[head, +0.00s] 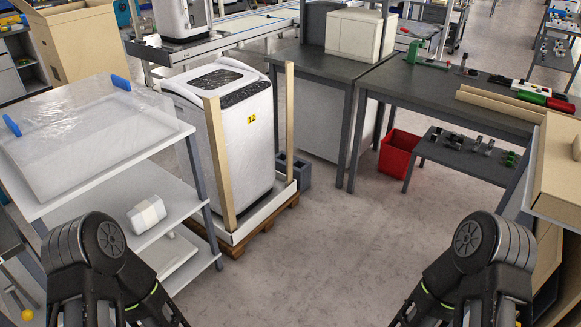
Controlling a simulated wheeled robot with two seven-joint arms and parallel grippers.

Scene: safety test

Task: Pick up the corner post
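Two tan corner posts stand upright at a white washing machine (241,135) on a pallet. The near corner post (219,163) is at the machine's left front corner. The other corner post (289,121) is at its right side. The machine has a dark lid window and a yellow label marked 12. It stands in a white tray-like base (262,212) on a wooden pallet (237,246). Only links of my two arms show at the bottom left and bottom right. Both grippers are outside the picture, and neither arm touches a post.
A white shelf rack (95,150) with a plastic-wrapped panel stands close on the left of the posts. A grey workbench (330,66) is behind. A red bin (398,152) and dark benches are at right. The floor (325,250) in the middle front is clear.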

